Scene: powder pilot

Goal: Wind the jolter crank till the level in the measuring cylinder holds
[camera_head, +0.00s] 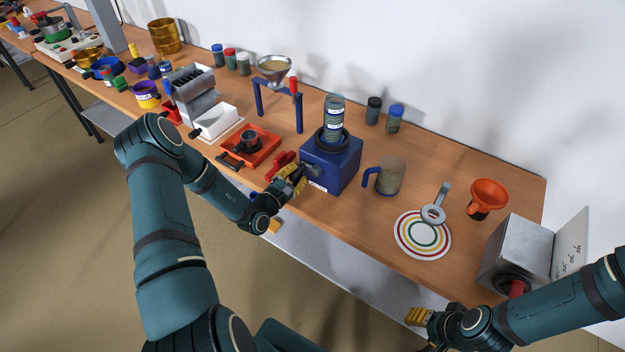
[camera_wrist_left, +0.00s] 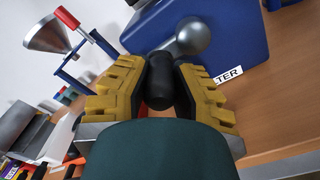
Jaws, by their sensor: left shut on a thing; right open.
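The jolter (camera_head: 331,165) is a blue box on the bench with a dark round seat on top. The measuring cylinder (camera_head: 333,112) stands upright in that seat; its powder level is too small to read. My left gripper (camera_head: 297,178) is at the jolter's left front side. In the left wrist view its yellow fingers close around the black handle of the crank (camera_wrist_left: 159,82), whose grey arm and round hub (camera_wrist_left: 194,36) meet the blue box. My right gripper (camera_head: 421,317) is open and empty at the front edge of the bench, far right of the jolter.
A mug-like jar with a blue handle (camera_head: 390,176) stands right of the jolter. A funnel stand (camera_head: 276,86) and a red tray (camera_head: 249,147) are to its left. A ringed target plate (camera_head: 422,235), an orange funnel (camera_head: 488,196) and a grey metal box (camera_head: 514,255) are on the right.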

